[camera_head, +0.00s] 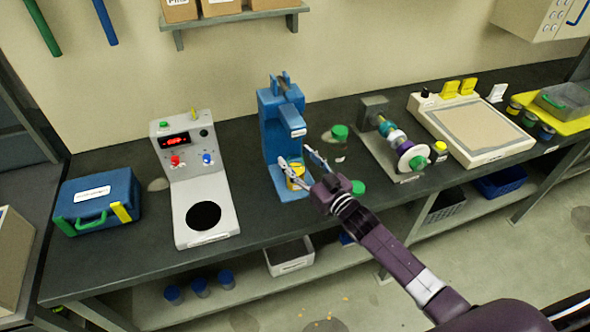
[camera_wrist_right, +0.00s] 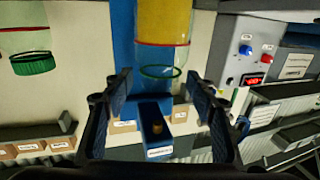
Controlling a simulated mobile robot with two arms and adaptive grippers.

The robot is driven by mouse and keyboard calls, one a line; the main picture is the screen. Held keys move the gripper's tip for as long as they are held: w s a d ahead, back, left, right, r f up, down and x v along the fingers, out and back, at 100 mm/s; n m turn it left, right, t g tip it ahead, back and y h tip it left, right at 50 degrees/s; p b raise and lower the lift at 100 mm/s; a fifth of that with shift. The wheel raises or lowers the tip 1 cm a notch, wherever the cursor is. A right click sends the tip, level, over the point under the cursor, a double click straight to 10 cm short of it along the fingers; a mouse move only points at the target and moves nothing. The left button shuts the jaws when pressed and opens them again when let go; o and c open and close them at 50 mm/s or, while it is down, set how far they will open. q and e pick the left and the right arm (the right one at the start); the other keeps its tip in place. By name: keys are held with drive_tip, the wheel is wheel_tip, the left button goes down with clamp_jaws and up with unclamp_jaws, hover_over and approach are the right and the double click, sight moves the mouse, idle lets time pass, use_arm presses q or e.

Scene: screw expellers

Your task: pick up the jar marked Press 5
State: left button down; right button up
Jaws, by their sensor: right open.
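A jar with yellow contents (camera_head: 296,183) stands on the foot of the blue press (camera_head: 271,130). In the right wrist view the yellow-filled clear jar (camera_wrist_right: 163,22), with red and green rings, is ahead between my fingers. I cannot read a "Press 5" marking on any jar. My right gripper (camera_head: 294,155) is open, its fingers pointing at the press and spread near the jar; it also shows in the wrist view (camera_wrist_right: 158,82). Nothing is seen gripped. Part of the jar is hidden behind a finger in the head view. My left gripper is out of view.
Green-lidded jars stand by the press, one behind (camera_head: 340,131) and one in front (camera_head: 358,187); one shows in the wrist view (camera_wrist_right: 34,63). A grey control unit (camera_head: 195,190) is left of the press, a screw machine (camera_head: 395,140) right. A blue case (camera_head: 97,200) is far left.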

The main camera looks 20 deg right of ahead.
drive_tip(key=shift+w+a, duration=0.2)
drive_tip(key=shift+w, duration=0.4)
clamp_jaws()
